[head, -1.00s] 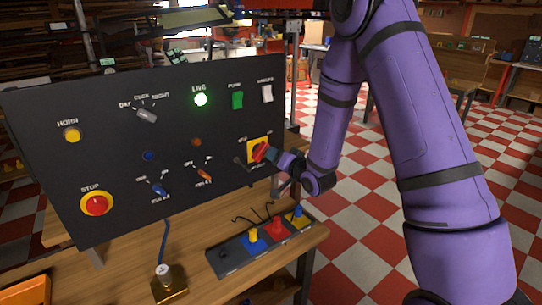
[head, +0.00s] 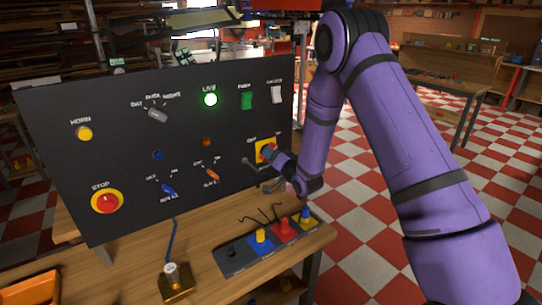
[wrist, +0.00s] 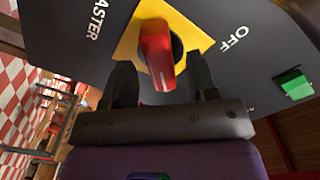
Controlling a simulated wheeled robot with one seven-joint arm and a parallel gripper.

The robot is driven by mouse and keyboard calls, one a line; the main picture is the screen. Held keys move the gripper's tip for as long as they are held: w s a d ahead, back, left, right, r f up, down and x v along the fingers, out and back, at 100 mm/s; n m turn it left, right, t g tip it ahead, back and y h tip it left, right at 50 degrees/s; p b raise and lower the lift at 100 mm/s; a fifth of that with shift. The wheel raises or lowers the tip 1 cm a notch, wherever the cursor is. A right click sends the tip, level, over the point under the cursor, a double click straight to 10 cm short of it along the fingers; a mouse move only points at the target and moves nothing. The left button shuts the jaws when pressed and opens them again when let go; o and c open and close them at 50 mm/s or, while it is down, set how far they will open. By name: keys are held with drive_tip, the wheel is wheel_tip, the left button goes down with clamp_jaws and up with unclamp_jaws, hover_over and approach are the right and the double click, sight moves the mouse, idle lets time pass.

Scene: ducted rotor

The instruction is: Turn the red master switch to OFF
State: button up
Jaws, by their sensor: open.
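The red master switch (wrist: 158,55) is a red handle on a yellow square plate (wrist: 192,32) on the dark panel. In the wrist view its handle points down between my fingers, and the OFF label (wrist: 234,39) is to its right. In the head view the yellow plate (head: 261,157) is at the panel's lower right, with the switch mostly hidden by my gripper (head: 270,153). My gripper (wrist: 160,85) is open, with one dark finger on each side of the red handle. I cannot tell whether either finger touches it.
The panel (head: 120,125) also carries a lit green LIVE lamp (head: 210,99), a green switch (head: 247,101), a white switch (head: 277,94) and a red STOP button (head: 106,202). A tray with coloured plugs (head: 283,229) sits on the bench below my gripper.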

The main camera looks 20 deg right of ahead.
drive_tip(key=shift+w+a, duration=0.2)
drive_tip(key=shift+w, duration=0.5)
drive_tip(key=shift+c, duration=0.4)
drive_tip(key=c, duration=0.8)
drive_tip(key=shift+c, duration=0.2)
drive_tip(key=shift+n, duration=0.3)
drive_tip(key=shift+d+n, duration=0.15)
drive_tip(key=shift+n, duration=8.45)
